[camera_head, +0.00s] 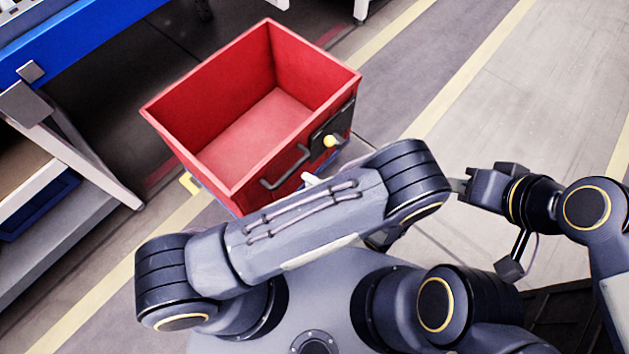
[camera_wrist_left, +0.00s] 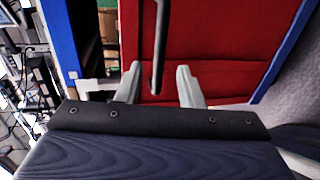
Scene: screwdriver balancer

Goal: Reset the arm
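My left arm crosses the lower middle of the head view, and most of its gripper is hidden behind it. A pale fingertip of the left gripper (camera_head: 312,180) shows beside the front wall of the red bin. In the left wrist view the left gripper's fingers (camera_wrist_left: 160,84) are apart and open. A black handle (camera_wrist_left: 157,50) appears between the fingertips with a gap on each side. It is the bin's handle (camera_head: 287,171) in the head view. My right gripper (camera_head: 464,184) is at the right, dark and partly covered; its fingers are not clear.
The red bin (camera_head: 283,37) is empty and stands close in front of me, with a yellow knob (camera_head: 330,141) on its front. A blue-edged bench (camera_head: 75,45) and grey shelf (camera_head: 52,240) are at left. The floor (camera_head: 555,80) at upper right is clear.

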